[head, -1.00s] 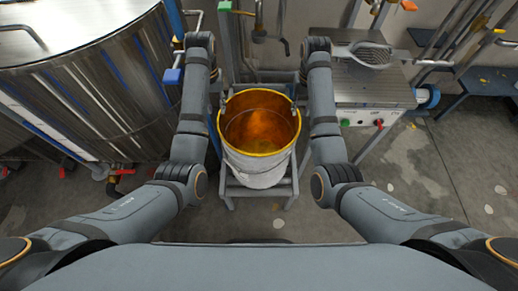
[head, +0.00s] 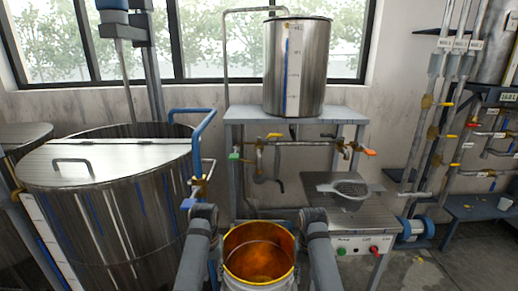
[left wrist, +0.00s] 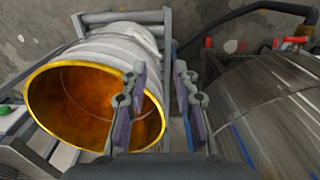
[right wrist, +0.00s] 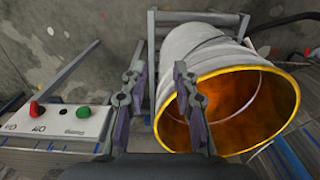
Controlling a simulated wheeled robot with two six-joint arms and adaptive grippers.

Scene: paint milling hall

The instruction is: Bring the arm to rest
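My left gripper (left wrist: 159,68) is open in the left wrist view, its two fingers apart with nothing held between them. One finger overlaps the yellow rim of a bucket in that picture; I cannot tell whether it touches. My right gripper (right wrist: 160,68) is also open and empty in the right wrist view, with one finger in front of the same bucket's side. In the head view my two forearms rise on either side of the bucket (head: 231,277), and the fingers are not visible there. The bucket has a grey-white outside, a yellow rim and orange inside.
A large steel vat (head: 110,215) stands left. A steel tank (head: 297,75) sits on a stand behind the bucket. A bench (head: 365,222) with a scoop (head: 345,188) and a button panel (head: 357,245) is right. Pipes with coloured valves (head: 440,104) line the right wall.

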